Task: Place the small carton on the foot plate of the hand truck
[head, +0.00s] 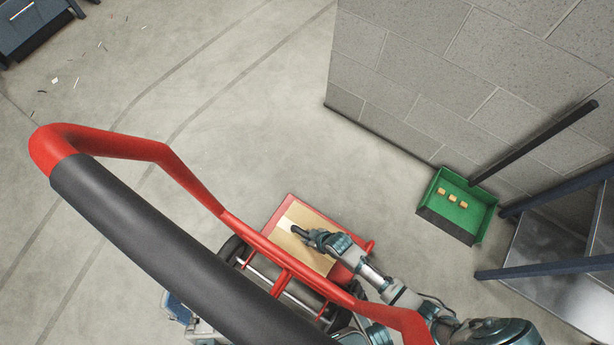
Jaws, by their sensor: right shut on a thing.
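The hand truck (184,172) fills the lower middle of the head view, with a red frame and a thick black grip. Its red foot plate (289,200) shows past the frame as a rim around the small carton. The small carton (292,243) is tan with a paler tape strip and is seen from above, over the foot plate. Whether its underside touches the plate is hidden. My right gripper (301,234) reaches in from the lower right and is shut on the small carton. My left gripper does not show.
A green dustpan (464,202) with a long black handle and 3 small tan blocks stands by the block wall (470,75). A metal shelf unit (545,255) is at the right. A dark cabinet (35,25) is at top left, near scattered litter. The central floor is clear.

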